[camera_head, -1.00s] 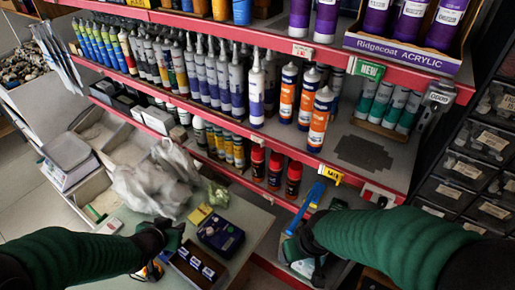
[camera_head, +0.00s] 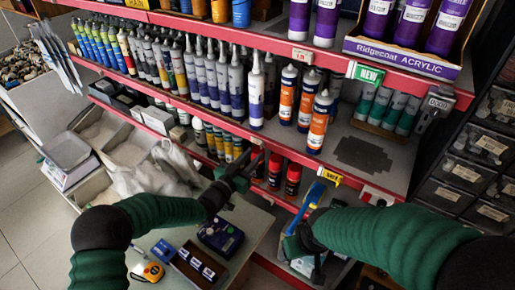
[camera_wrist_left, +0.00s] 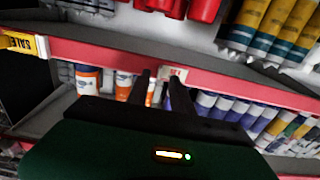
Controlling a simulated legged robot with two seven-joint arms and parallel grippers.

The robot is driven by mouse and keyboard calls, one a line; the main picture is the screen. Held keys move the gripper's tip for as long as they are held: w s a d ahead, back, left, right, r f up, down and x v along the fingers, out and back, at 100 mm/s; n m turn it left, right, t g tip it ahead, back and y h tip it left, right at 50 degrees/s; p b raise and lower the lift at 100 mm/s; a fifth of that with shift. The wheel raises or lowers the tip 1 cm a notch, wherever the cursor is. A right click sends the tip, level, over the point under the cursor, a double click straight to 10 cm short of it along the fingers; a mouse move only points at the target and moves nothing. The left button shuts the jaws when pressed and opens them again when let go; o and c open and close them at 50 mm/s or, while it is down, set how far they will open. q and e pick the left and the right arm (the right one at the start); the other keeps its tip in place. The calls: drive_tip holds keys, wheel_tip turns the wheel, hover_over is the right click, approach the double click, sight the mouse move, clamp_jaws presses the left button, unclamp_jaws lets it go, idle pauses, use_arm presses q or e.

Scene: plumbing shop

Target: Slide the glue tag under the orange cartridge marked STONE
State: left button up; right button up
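Three orange-and-white cartridges (camera_head: 319,125) stand upright on the middle shelf; I cannot read STONE on any. Orange cartridges (camera_wrist_left: 89,82) also show upside down in the left wrist view. My left gripper (camera_head: 248,163) is in front of the red rail, below and left of them. Its fingers (camera_wrist_left: 158,76) are apart. A small white tag with reddish print (camera_wrist_left: 173,73) shows by the fingertips, seemingly on the rail; I cannot tell whether it is the glue tag. My right gripper (camera_head: 298,245) is low by a blue tool; its fingers are unclear.
The red rail (camera_head: 225,125) edges the shelf. Purple-and-white cartridges (camera_head: 256,95) stand left of the orange ones. A dark grey patch (camera_head: 362,153) lies on bare shelf at right. A yellow SALE tag (camera_head: 329,176) hangs on the rail. Red-capped bottles (camera_head: 292,180) stand below.

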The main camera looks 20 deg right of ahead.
sight(261, 148)
use_arm(q)
drive_tip(key=x, duration=0.3)
drive_tip(key=shift+w+d, duration=0.1)
drive_tip(key=shift+d, duration=0.1)
clamp_jaws()
idle(1.3)
